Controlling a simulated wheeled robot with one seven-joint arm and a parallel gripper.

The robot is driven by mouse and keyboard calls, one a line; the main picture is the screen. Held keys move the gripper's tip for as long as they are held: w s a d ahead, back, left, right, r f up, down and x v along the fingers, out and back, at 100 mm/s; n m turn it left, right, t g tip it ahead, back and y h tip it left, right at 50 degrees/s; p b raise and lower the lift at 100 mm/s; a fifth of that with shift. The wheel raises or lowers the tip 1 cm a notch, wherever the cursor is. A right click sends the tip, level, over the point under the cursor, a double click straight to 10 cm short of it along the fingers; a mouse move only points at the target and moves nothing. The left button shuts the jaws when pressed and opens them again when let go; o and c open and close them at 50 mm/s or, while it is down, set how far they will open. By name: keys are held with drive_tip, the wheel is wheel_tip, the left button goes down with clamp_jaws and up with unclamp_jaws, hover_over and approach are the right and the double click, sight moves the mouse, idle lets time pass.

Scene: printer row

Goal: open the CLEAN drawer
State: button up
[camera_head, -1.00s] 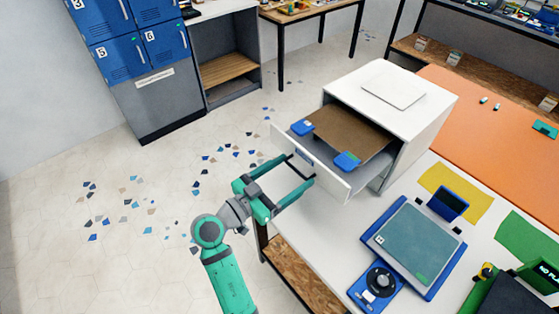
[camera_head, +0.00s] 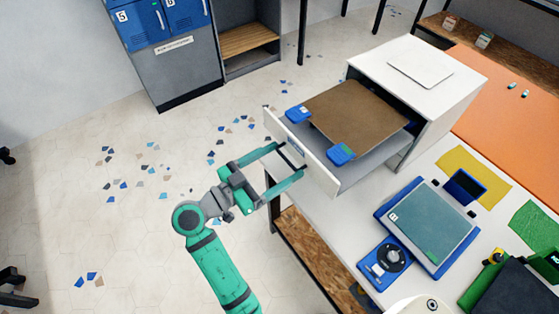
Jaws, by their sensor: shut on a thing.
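The drawer (camera_head: 380,155) of the white cabinet (camera_head: 420,68) stands well out toward the left. Its white front panel (camera_head: 318,172) faces my arm, and a small label, too small to read, shows on it. My green gripper (camera_head: 286,166) is at the front panel, its two fingers reaching to the handle area, and it is shut on the drawer handle (camera_head: 294,149). The handle is partly hidden by the fingers. A brown plate (camera_head: 350,112) with two blue corner pieces (camera_head: 341,154) lies in the drawer.
A blue-framed scale-like device (camera_head: 432,217) and a blue device with a round dial (camera_head: 387,262) stand on the white table right of the drawer. Coloured chips (camera_head: 150,171) lie on the floor. Blue lockers (camera_head: 165,20) stand at the back left. The floor left of my arm is mostly clear.

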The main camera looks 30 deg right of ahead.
drive_tip(key=o, duration=1.3)
drive_tip(key=shift+s+d, duration=0.1)
drive_tip(key=shift+s, duration=0.05)
drive_tip(key=a, duration=1)
drive_tip(key=shift+s+a, duration=0.35)
drive_tip(key=shift+s, duration=0.05)
drive_tip(key=shift+f, duration=0.1)
